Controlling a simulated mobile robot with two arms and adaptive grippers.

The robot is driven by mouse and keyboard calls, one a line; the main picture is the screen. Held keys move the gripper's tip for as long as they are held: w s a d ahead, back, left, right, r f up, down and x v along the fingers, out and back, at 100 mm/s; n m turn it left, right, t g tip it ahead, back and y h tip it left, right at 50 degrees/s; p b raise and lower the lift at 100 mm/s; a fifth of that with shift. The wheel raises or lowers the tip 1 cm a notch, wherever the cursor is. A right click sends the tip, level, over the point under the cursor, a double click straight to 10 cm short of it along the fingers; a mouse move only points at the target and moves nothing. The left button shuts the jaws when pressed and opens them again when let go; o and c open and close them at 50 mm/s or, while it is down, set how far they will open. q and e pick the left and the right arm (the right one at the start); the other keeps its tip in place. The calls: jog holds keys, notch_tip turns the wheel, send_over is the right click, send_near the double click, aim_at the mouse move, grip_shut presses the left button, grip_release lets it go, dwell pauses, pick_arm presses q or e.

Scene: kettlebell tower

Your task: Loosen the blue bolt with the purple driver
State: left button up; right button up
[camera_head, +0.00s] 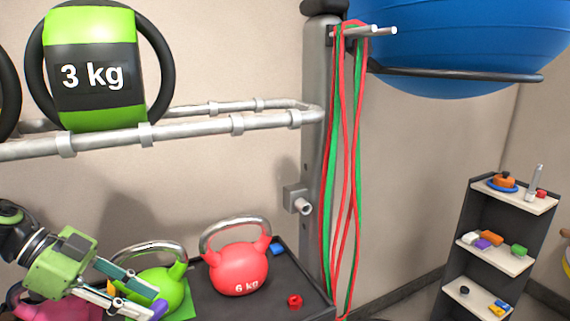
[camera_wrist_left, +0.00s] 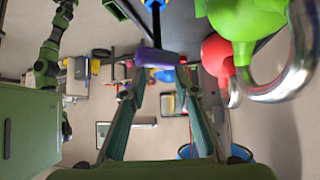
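My left gripper (camera_head: 150,297) comes in from the left, in front of the green kettlebell (camera_head: 165,289). Its fingers are closed on a purple piece, which I take for the driver (camera_head: 158,309); it spans the fingertips in the left wrist view (camera_wrist_left: 157,57). Whether that is part of the driver or the bolt I cannot tell. In the head view a small blue piece, perhaps the blue bolt (camera_head: 278,248), sits at the back of the black tabletop (camera_head: 262,299). My right gripper is not in view.
A red 6 kg kettlebell (camera_head: 236,264) stands beside the green one. A small red piece (camera_head: 295,300) lies near the tabletop's right edge. Red and green bands (camera_head: 345,160) hang from a post. A shelf (camera_head: 500,252) with small parts stands at right.

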pick_arm(q)
jog(key=shift+w+a+f+m+g, duration=0.15)
jog(key=shift+f+m+g, duration=0.15)
jog(key=shift+m+g, duration=0.2)
jog(key=shift+d+r, duration=0.2)
jog(key=shift+r, duration=0.05)
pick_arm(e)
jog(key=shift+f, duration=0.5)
